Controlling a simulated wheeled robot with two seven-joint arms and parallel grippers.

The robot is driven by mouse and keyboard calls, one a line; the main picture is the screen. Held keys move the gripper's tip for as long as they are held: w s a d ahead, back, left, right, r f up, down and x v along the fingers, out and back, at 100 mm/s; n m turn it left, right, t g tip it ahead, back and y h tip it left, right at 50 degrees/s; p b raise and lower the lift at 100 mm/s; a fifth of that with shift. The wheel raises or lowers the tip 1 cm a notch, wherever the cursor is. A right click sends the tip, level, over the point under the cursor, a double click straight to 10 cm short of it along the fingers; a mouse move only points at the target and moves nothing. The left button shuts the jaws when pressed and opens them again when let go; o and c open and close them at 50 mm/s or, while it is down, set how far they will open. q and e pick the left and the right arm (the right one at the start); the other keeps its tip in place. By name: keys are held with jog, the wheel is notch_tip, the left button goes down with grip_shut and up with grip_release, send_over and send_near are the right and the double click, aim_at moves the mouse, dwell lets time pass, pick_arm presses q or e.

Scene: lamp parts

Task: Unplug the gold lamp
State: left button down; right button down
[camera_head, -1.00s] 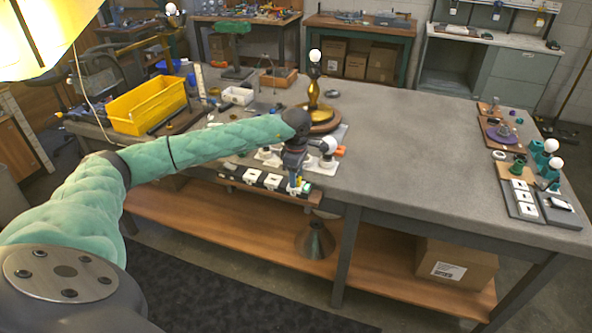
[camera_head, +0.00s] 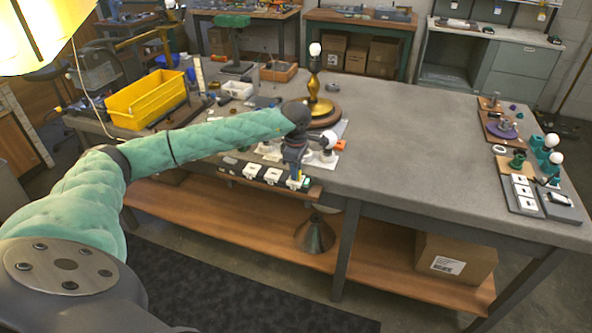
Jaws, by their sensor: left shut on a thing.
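The gold lamp (camera_head: 314,86) stands upright on its round base near the middle of the table's left half, with a white bulb on top. A row of white sockets (camera_head: 272,174) runs along the table's front edge. My left gripper (camera_head: 297,183) points down at the right end of this row, in front of the lamp. It is shut on a small plug, mostly hidden by the fingers. I cannot tell whether the plug is still seated in its socket. My right gripper is not in view.
A white bulb on a stand (camera_head: 328,141) is close to the right of my left wrist. A yellow bin (camera_head: 147,99) stands at the table's left. Several lamp parts and a switch panel (camera_head: 523,194) lie at the right edge. The middle of the table (camera_head: 415,145) is clear.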

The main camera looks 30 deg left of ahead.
pick_arm(q)
jog(key=shift+r, duration=0.7)
dwell(0.6)
jog(key=shift+r+p, duration=0.75)
jog(key=shift+r, duration=1.75)
